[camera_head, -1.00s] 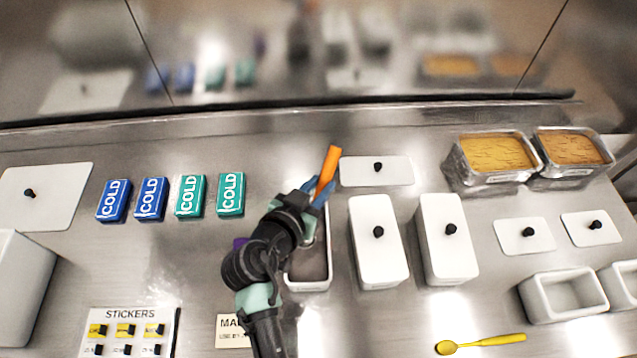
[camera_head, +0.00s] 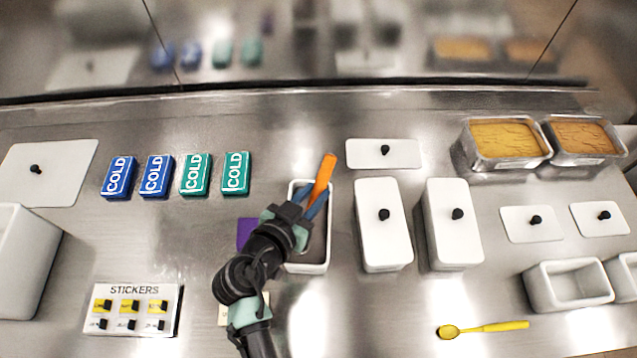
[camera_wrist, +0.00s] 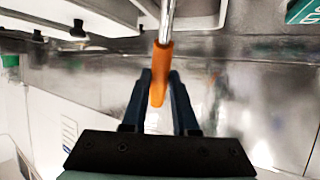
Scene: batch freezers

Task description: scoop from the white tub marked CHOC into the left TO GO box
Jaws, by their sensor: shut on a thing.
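My gripper (camera_head: 308,205) is shut on the orange handle (camera_head: 324,170) of a scoop and is above an open white tub (camera_head: 322,262) with dark contents. In the wrist view the orange handle (camera_wrist: 161,72) sits between my fingers (camera_wrist: 160,98), with a metal shaft beyond it. The scoop's head is hidden in the head view, and I cannot tell whether it touches the contents. No CHOC mark is readable on the tub. No TO GO box can be identified in these frames.
Two lidded white tubs (camera_head: 382,245) (camera_head: 452,245) stand right of the open tub. A loose lid (camera_head: 365,155) lies behind. COLD packs (camera_head: 157,177) lie to the left. A yellow spoon (camera_head: 485,329), a sticker board (camera_head: 135,308) and white empty containers (camera_head: 535,292) are in front.

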